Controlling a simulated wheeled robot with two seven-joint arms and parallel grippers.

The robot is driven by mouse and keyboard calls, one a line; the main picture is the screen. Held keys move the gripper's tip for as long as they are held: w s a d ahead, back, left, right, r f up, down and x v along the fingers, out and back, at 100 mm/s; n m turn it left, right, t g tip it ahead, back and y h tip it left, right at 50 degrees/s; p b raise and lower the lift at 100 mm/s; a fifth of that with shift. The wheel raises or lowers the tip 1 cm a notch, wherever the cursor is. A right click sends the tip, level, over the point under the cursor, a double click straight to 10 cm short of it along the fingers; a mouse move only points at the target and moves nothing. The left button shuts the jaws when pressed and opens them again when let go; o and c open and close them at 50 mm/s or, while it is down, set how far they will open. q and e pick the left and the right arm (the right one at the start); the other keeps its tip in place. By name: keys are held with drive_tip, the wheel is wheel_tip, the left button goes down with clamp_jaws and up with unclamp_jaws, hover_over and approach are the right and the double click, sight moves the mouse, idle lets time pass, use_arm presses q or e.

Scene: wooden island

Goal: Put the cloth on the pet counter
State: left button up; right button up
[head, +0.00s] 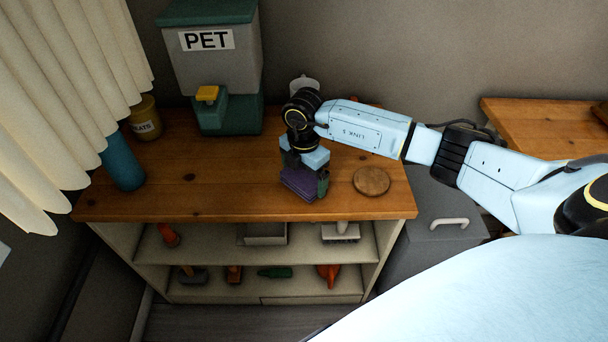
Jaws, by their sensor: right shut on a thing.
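The pet counter is a wooden-topped unit (230,183) with open shelves below and a dispenser marked PET (226,68) at its back. My right gripper (304,182) points down over the right half of the counter top, near the front edge. It is shut on a purple folded cloth (300,184), which is at or just above the wood; I cannot tell if it touches. The fingers hide part of the cloth. My left gripper is not in view.
A round wooden disc (371,181) lies just right of the cloth. A blue cylinder (122,161) and a yellow treats tin (145,118) stand at the left by the curtain (62,90). The counter's middle is clear. A grey bin (440,215) stands at the right.

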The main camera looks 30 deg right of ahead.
sight(304, 175)
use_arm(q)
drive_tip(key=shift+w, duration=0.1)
use_arm(e)
drive_tip(key=shift+f, duration=0.15)
drive_tip(key=o, duration=0.5)
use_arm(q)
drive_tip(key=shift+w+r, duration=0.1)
use_arm(e)
drive_tip(key=shift+r, duration=0.2)
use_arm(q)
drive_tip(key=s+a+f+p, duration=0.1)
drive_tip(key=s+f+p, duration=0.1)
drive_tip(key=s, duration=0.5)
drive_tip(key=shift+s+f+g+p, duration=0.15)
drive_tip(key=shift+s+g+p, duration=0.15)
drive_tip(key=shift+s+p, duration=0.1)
use_arm(e)
wheel_tip(304, 175, up, 12)
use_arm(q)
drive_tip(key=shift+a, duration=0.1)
